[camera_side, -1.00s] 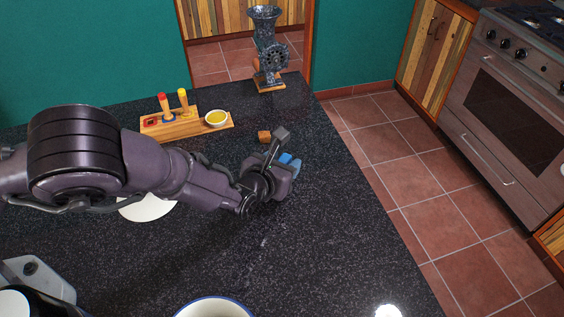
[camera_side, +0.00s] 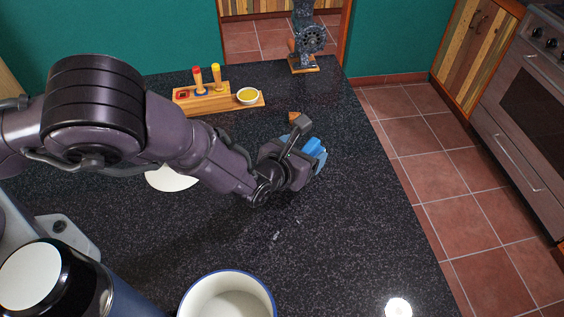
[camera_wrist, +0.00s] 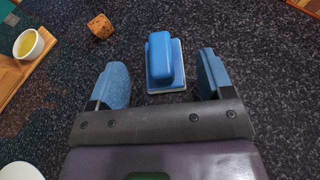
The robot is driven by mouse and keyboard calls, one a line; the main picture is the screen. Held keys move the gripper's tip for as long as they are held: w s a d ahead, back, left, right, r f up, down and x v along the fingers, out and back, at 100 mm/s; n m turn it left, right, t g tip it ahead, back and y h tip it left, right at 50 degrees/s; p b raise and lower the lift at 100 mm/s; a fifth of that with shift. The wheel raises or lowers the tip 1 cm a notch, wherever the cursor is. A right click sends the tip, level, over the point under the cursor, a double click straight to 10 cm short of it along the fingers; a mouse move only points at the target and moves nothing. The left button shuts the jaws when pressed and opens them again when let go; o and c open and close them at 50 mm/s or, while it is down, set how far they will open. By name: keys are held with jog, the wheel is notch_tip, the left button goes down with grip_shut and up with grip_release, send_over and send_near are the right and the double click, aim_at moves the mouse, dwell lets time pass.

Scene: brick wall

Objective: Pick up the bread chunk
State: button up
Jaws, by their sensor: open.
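The bread chunk (camera_wrist: 100,26) is a small brown cube on the dark counter, at the upper left in the wrist view. In the side view the bread chunk (camera_side: 294,117) shows just beyond my wrist, partly hidden by it. My gripper (camera_wrist: 160,64) is open, with its two blue fingers spread wide. Between and slightly beyond the fingers in the wrist view is a blue block on a pale-edged base (camera_wrist: 160,58). The bread chunk is outside the fingers, ahead of and to the left of them. In the side view my gripper (camera_side: 315,153) is over the counter.
A wooden board (camera_side: 213,105) with a bowl of yellow liquid (camera_side: 248,96) stands left of the bread. A grinder (camera_side: 307,40) is at the back. A white plate (camera_side: 170,180) lies under my arm. A blue-rimmed bowl (camera_side: 228,300) is in front. The right counter is mostly clear.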

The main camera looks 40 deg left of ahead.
jog(key=v, duration=0.9)
jog(key=shift+s+r, duration=0.15)
jog(key=shift+s, duration=0.15)
jog(key=shift+a, duration=0.1)
jog(key=shift+r, duration=0.1)
